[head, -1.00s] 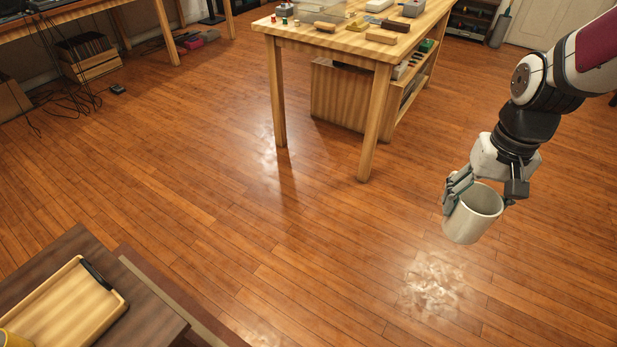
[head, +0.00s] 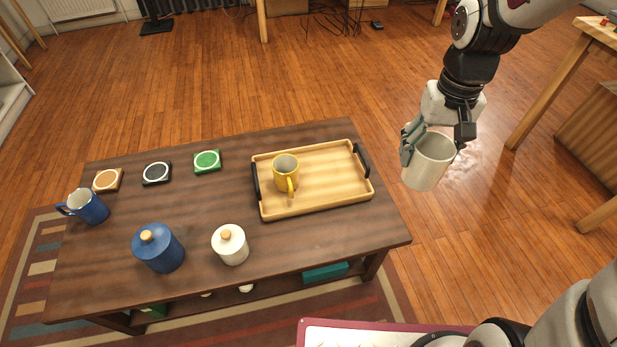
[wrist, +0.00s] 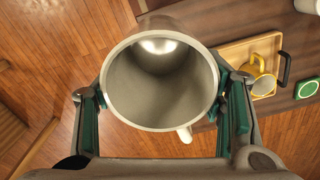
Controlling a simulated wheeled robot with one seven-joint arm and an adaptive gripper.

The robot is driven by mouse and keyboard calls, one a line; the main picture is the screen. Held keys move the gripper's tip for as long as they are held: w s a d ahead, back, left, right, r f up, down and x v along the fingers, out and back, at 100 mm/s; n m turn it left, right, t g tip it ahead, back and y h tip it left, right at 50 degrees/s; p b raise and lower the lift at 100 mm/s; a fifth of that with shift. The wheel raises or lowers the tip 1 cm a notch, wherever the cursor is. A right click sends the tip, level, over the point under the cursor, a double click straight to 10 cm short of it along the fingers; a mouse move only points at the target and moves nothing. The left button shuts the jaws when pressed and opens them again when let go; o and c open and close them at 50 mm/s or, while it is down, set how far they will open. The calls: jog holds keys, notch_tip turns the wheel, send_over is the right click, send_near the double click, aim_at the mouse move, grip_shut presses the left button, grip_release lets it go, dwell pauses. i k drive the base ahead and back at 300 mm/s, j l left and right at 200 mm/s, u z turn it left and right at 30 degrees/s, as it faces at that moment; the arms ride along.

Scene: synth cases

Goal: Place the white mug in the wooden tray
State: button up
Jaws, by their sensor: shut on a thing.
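The white mug (head: 427,163) is held upright in my gripper (head: 432,145), which is shut on it. They are in the air over the floor, just right of the table. In the wrist view the empty mug (wrist: 160,75) sits between the two fingers (wrist: 160,108), with part of its handle showing below right. The wooden tray (head: 328,199) with black handles lies on the right end of the dark table (head: 200,228); it also shows in the wrist view (wrist: 236,50). A yellow mug (head: 285,172) stands in the left part of the tray.
Left of the tray are a white lidded jar (head: 231,246), a blue lidded jar (head: 158,250), a blue mug (head: 90,208) and orange, black and green coasters (head: 207,161). The right half of the tray is free. A wooden workbench (head: 560,75) stands at right.

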aim_at(334, 181)
jog(key=i+l+u, duration=0.35)
jog(key=l, duration=0.3)
jog(key=i+l+u, duration=0.15)
jog(key=l, duration=0.25)
jog(key=i+l+u, duration=0.2)
jog(key=l, duration=0.55)
